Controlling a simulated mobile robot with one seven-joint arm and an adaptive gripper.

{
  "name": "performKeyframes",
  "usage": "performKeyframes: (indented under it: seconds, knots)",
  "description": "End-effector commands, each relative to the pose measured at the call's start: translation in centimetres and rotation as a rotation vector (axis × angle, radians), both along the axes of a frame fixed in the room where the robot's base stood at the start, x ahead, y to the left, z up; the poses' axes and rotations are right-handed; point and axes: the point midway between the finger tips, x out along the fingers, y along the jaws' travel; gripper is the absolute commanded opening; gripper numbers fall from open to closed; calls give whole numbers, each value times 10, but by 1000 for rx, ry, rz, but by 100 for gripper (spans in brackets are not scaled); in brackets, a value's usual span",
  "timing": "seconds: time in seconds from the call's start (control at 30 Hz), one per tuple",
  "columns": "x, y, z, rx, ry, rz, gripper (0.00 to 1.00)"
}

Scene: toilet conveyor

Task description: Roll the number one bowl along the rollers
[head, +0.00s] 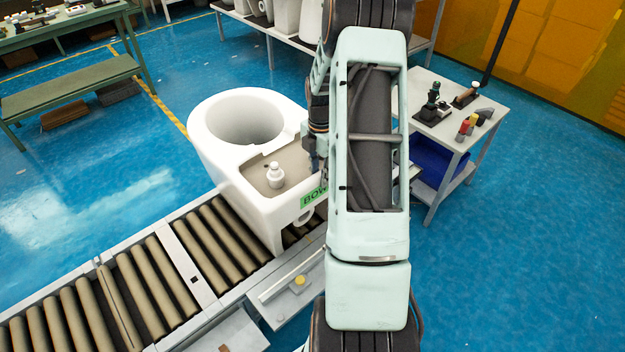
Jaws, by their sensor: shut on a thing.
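A white toilet bowl (215,150) sits on the roller conveyor (205,245), its round opening toward the back left and its open cistern toward me. A green label (313,196) on its near side reads "BOW"; my arm hides the rest, so I cannot read a number. A small white fitting (275,176) stands inside the cistern. My gripper (313,158) shows only in part at the left of my arm, by the cistern's right rim. It is shut on the bowl there; its fingertips are mostly hidden.
Bare rollers (75,315) run to the lower left. A small white table (440,125) with tools and bottles stands at right, a blue bin (432,162) below. A green bench (75,85) is at upper left. Several white ceramics stand on a rear table (285,35). Blue floor lies clear at left.

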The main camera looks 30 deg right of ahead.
Motion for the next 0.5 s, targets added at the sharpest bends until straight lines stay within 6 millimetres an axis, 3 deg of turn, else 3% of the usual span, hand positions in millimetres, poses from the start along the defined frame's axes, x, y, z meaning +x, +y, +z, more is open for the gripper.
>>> performKeyframes:
  seconds: [0.17, 0.2, 0.3, 0.5]
  knots:
    - [0, 1, 1, 0, 0, -2, 0]
    - [0, 2, 1, 3, 0, -2, 26]
    - [0, 3, 1, 3, 0, -1, 37]
    - [0, 3, 1, 3, 1, -1, 39]
